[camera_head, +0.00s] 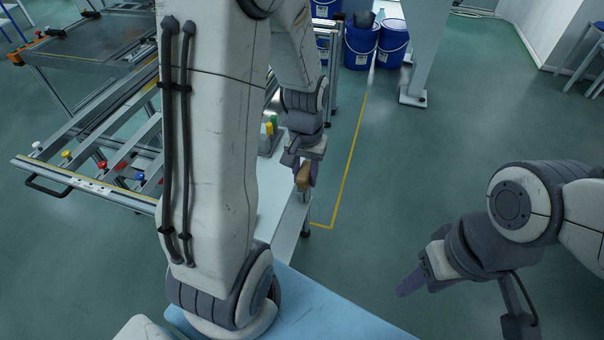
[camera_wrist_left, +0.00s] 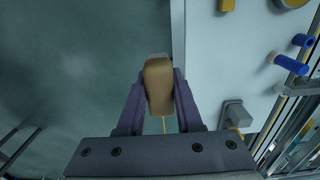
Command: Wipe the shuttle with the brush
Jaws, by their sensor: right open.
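My left gripper (camera_head: 304,178) hangs by the right edge of the white bench, shut on a tan, wooden-looking piece that I take for the brush (camera_head: 303,176). In the left wrist view the brush (camera_wrist_left: 159,86) sits between the two purple fingers (camera_wrist_left: 158,100), over the floor just left of the bench edge. Its bristles are not visible. My right gripper (camera_head: 412,283) is open and empty over the floor at lower right. I cannot make out which thing is the shuttle; my left arm hides much of the bench.
The white bench (camera_head: 270,195) carries a grey holder (camera_wrist_left: 235,113) and blue cylinders (camera_wrist_left: 290,64). A metal rail frame (camera_head: 100,188) with coloured knobs stands at left. Blue buckets (camera_head: 361,45) stand at the back. The floor right of the yellow line (camera_head: 352,165) is clear.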

